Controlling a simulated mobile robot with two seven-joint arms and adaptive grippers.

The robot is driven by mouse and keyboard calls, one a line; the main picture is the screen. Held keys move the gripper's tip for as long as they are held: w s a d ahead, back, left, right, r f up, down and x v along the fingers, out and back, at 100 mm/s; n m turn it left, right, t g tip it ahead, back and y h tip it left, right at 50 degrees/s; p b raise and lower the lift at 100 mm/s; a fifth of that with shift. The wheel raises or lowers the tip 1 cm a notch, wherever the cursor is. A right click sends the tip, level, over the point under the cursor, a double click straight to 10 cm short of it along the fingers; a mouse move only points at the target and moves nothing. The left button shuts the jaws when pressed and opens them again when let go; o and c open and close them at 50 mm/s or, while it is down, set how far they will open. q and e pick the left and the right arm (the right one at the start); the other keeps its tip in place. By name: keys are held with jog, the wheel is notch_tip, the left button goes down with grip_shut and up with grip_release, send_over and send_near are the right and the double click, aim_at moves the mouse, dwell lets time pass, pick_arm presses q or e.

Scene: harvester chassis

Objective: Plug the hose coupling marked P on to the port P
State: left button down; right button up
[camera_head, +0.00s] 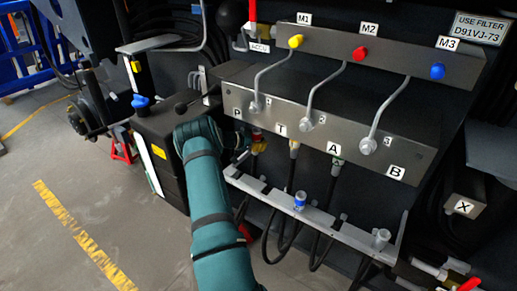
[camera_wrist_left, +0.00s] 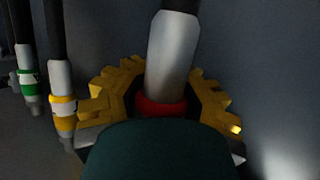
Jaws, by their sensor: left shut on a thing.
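A silver hose coupling with a red band (camera_wrist_left: 170,55) stands between the yellow jaws of my left gripper (camera_wrist_left: 163,100) in the left wrist view. The gripper is shut on it. A black hose runs from its upper end in that view. In the head view my left gripper (camera_head: 242,150) is mostly hidden by my teal-sleeved arm. It is just below the P label (camera_head: 237,113) on the grey valve block (camera_head: 330,133). A red-banded coupling (camera_head: 258,141) shows beside it, under the block. The port P and any marking on the coupling are hidden. My right gripper is not in view.
A yellow-banded coupling (camera_head: 294,148) and a green-banded coupling (camera_head: 337,161) hang near T and A. A slotted rail (camera_head: 320,217) with a blue-ringed piece (camera_head: 300,200) runs below. Levers with coloured knobs stand above. A dark box (camera_head: 160,150) is close left of my arm.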

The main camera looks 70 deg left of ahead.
aim_at(260, 129)
pick_arm(q)
jog(key=shift+w+r, duration=0.1)
jog(key=shift+r, duration=0.15)
notch_tip(260, 129, up, 2)
jog(key=shift+r+p, duration=0.1)
jog(key=shift+p, duration=0.8)
jog(key=shift+a, duration=0.1)
jog(key=shift+w+t, duration=0.2)
jog(key=shift+t, duration=0.1)
dwell(0.8)
jog(key=shift+r+p, duration=1.2)
jog(key=shift+r, duration=0.6)
dwell(0.4)
